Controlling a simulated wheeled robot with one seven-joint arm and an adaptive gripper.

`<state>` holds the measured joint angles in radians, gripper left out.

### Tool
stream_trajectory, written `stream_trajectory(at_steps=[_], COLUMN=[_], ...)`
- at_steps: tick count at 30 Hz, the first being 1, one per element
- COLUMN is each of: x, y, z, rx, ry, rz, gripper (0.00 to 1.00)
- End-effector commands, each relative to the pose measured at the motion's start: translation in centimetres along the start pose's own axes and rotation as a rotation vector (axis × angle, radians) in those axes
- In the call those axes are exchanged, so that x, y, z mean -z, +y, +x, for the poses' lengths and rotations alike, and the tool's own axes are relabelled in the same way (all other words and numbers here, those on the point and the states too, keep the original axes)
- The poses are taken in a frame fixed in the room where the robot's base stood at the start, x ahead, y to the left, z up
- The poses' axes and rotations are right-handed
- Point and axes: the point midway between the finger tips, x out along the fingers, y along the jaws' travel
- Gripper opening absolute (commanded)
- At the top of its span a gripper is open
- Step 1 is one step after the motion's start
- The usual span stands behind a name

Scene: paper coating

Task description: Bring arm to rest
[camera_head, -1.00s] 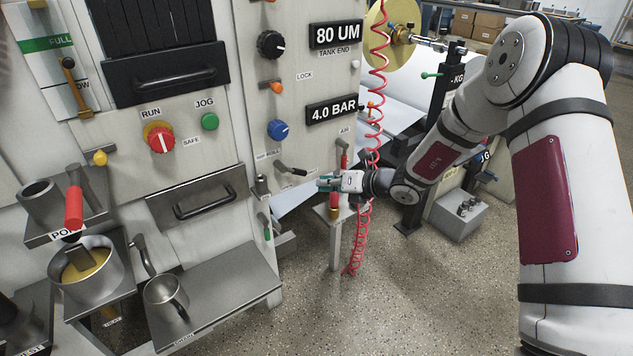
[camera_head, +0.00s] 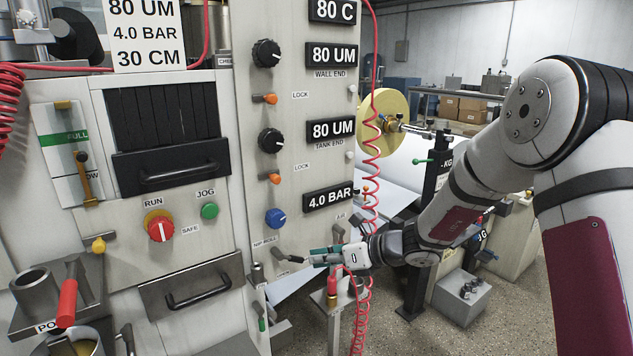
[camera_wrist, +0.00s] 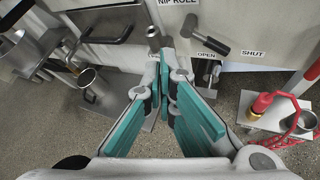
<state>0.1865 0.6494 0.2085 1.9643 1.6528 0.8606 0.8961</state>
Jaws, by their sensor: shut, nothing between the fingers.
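My gripper (camera_head: 318,257) is shut and empty at the end of my outstretched arm, in front of the lower right part of the machine panel. In the head view it is near the nip roll lever (camera_head: 288,257) and just above the red-topped air fitting (camera_head: 333,285). In the wrist view the teal fingers (camera_wrist: 165,60) come together at their tips with nothing between them. The black lever handle (camera_wrist: 211,43) lies ahead and to the right of the tips, by the OPEN and SHUT labels. Contact with the lever cannot be told.
A coiled red hose (camera_head: 374,150) hangs beside my forearm. The machine panel (camera_head: 310,220) with knobs and displays stands left of the gripper. Clear floor (camera_head: 385,335) shows below.

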Motion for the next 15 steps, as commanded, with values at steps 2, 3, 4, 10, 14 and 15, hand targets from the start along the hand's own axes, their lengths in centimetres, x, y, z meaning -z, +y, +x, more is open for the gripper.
stream_trajectory(at_steps=[2,3,4,10,14,15], x=[-1.7,-2.1,-2.4,-2.5,-1.3,-0.7], y=[3.5,5.1,6.4,14.0,18.3,19.5], z=[-2.1,-3.1,-3.9,-9.5,-13.5,-14.7], rx=[-0.051,-0.079,-0.099,-0.240,-0.334,-0.365], ry=[0.038,0.059,0.076,0.192,0.277,0.306], rz=[-0.183,-0.272,-0.339,-0.761,-1.016,-1.092], gripper=[0.00,0.00,0.00,0.00,0.00,0.00])
